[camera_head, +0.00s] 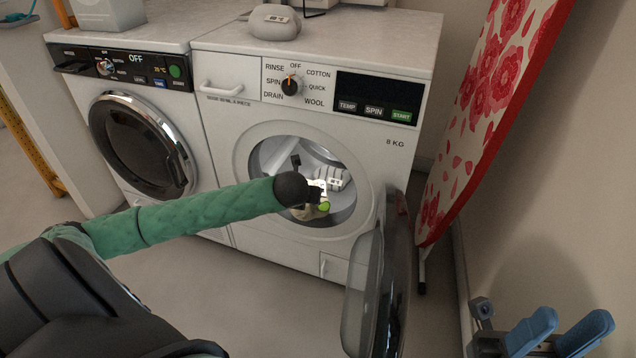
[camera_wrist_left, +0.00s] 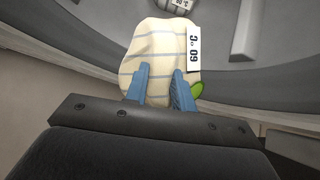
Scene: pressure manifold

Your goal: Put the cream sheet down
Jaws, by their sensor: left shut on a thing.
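The cream sheet (camera_wrist_left: 152,45) is a bundled cream cloth with grey-blue check lines and a white 60 °C tag. My left gripper (camera_wrist_left: 161,76) is shut on it, with the blue fingers pressed against its near side. In the head view the cream sheet (camera_head: 307,213) shows small at the round opening of the right-hand washer (camera_head: 230,130). The left wrist hides part of it there. A green patch (camera_wrist_left: 197,89) shows at the sheet's right edge. My right gripper (camera_head: 555,335) is at the bottom right, empty, with its blue fingers apart.
A pale tagged bundle (camera_head: 333,178) lies deeper in the drum. The washer door (camera_head: 385,275) stands open to the right. A second machine (camera_head: 140,140) with a shut door stands left. A red-flowered ironing board (camera_head: 495,110) leans at right.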

